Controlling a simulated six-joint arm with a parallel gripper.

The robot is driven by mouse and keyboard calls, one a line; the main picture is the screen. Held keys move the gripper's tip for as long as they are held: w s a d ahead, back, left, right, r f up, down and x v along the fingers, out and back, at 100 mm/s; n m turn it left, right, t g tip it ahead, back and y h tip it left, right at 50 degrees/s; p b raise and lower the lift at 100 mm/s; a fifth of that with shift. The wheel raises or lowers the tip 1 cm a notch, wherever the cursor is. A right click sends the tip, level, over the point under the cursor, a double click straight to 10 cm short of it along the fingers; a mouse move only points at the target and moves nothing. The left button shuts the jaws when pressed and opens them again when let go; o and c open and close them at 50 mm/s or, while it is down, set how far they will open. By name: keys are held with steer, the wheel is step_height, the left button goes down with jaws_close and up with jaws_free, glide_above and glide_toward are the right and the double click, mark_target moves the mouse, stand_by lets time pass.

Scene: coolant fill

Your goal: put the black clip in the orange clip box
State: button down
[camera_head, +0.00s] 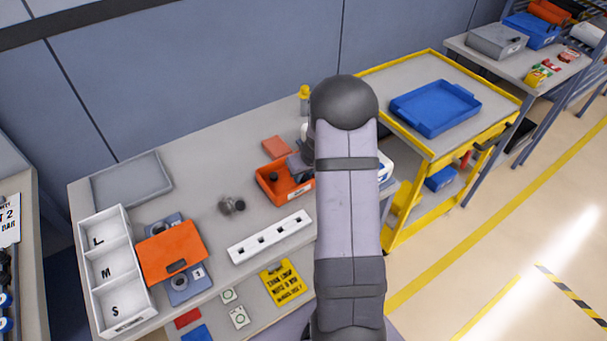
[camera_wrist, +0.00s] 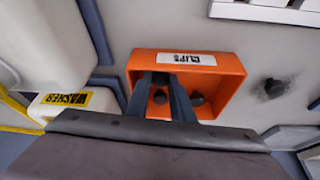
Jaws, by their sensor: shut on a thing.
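The orange clip box (camera_head: 267,193) stands on the grey workbench, partly covered by my arm. In the wrist view the box (camera_wrist: 226,66) shows its white CLIPS label, and dark round clips (camera_wrist: 196,98) lie inside. My gripper (camera_wrist: 160,79) is over the box opening, its two blue-grey fingers pointing into it. A small black clip (camera_wrist: 161,77) shows between the fingertips, and the jaws are shut on it. I cannot tell whether it touches the box floor. In the head view my gripper (camera_head: 300,165) is mostly hidden behind my forearm.
A white container with a yellow WASHER label (camera_wrist: 66,99) stands beside the box. A dark round part (camera_head: 231,205) lies on the bench to the left. A white slotted strip (camera_head: 270,237), an orange plate (camera_head: 172,252) and a white L/M/S tray (camera_head: 112,270) lie nearer.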

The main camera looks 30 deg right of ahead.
steer(key=shift+f, duration=0.15)
steer(key=c, duration=1.5)
jaws_free()
steer(key=shift+c, duration=0.2)
